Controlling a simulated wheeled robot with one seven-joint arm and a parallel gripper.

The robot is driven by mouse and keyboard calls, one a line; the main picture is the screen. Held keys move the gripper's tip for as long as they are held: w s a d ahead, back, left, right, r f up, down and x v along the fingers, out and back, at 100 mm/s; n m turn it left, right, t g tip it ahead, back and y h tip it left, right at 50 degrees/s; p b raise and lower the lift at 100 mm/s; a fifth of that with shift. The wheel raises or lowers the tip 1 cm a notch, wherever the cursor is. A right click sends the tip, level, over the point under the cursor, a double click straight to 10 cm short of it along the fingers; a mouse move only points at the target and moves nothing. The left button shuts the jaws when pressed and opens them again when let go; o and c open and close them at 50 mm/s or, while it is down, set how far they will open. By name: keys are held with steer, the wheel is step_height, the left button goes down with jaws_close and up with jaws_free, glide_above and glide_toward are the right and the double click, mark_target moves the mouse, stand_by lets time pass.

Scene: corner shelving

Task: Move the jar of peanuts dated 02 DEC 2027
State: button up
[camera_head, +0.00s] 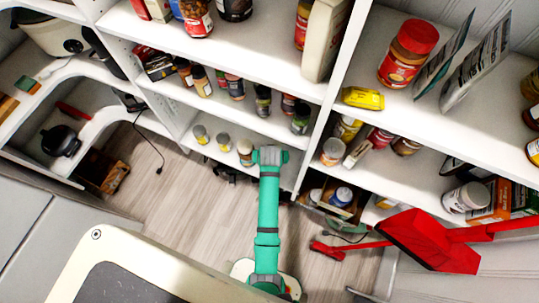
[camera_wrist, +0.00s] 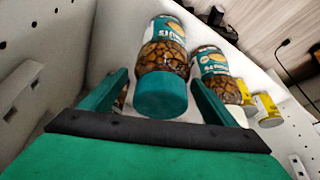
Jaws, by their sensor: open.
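A peanut jar (camera_wrist: 164,56) with a teal lid and teal label stands in the wrist view, lid toward the camera. My gripper (camera_wrist: 161,80) is open, with one green finger on each side of this jar. I cannot tell whether either finger touches it. A second nut jar (camera_wrist: 212,66) with a similar label and a pale lid stands just right of it, partly behind the right finger. No date is readable on either jar. In the head view, the end of my green arm (camera_head: 269,155) reaches the low shelf; its fingers are hidden.
Two yellow cans (camera_wrist: 267,108) stand right of the jars. The white shelf wall (camera_wrist: 55,60) is close on the left. In the head view, a white-lidded jar (camera_head: 245,152) stands beside my arm. Shelves above hold several jars and bottles.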

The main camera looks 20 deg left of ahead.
steer(key=shift+d, duration=0.1)
steer(key=v, duration=1)
steer(key=shift+s+r, duration=0.1)
steer(key=shift+r, duration=0.3)
